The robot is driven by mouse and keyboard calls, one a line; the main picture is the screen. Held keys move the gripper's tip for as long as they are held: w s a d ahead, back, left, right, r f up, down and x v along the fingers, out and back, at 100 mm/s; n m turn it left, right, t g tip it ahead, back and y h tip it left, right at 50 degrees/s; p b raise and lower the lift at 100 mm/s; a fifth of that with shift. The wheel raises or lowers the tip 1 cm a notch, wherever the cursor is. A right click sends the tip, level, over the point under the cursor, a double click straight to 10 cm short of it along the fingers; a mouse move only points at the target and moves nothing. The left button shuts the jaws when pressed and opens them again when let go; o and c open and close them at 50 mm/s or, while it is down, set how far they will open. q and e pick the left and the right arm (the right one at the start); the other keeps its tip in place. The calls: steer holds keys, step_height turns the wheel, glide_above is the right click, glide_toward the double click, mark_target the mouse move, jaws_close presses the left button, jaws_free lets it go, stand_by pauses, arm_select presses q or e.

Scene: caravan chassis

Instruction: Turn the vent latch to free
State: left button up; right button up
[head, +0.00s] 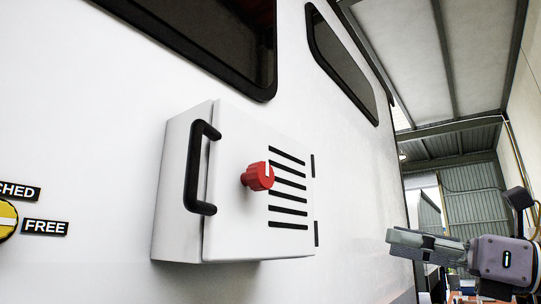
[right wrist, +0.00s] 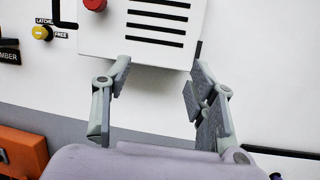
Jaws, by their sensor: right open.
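A round yellow knob (head: 7,221) with a white bar is cut off by the left edge of the head view. Beside it are black labels, one ending in "CHED" (head: 19,191) and one reading "FREE" (head: 45,227). The bar lies roughly level; which end is its pointer I cannot tell. The whole yellow knob (right wrist: 42,32) shows in the right wrist view, with LATCHED above and FREE at its lower right. My right gripper (head: 391,243) is open and empty, far right of the knob; its spread fingers (right wrist: 160,72) show below the vented box. My left gripper is out of view.
A white vented box (head: 226,236) with a black handle (head: 191,165) and a red knob (head: 257,177) juts from the white wall, between the yellow knob and my right gripper. Dark windows (head: 342,62) are above. An orange object (right wrist: 22,150) is at lower left.

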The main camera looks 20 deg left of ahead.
mark_target(266, 174)
steer(key=s+a+r+n+t+h+p, duration=0.1)
steer(key=s+r+n+h, duration=0.1)
steer(key=s+r+n, duration=0.45)
steer(key=s+a+r+n+h+p, duration=0.1)
steer(key=s+r, duration=0.2)
steer(key=s, duration=0.6)
steer(key=p+x, duration=0.2)
steer(key=x, duration=0.3)
steer(key=p+x, duration=0.2)
steer(key=x, duration=0.3)
steer(key=p+x, duration=0.2)
steer(key=x, duration=0.3)
steer(key=shift+w+a+f, duration=0.15)
steer(key=shift+w+a, duration=0.1)
steer(key=shift+w, duration=0.25)
steer(key=shift+w+a+f+p, duration=0.2)
steer(key=shift+a+p, duration=0.1)
steer(key=shift+a, duration=0.3)
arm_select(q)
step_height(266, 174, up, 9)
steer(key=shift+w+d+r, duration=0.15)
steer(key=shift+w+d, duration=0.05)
arm_select(e)
steer(key=shift+d, duration=0.1)
steer(key=shift+c, duration=0.3)
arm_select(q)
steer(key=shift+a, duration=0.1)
arm_select(e)
steer(key=shift+m, duration=0.25)
steer(key=c, duration=1.1)
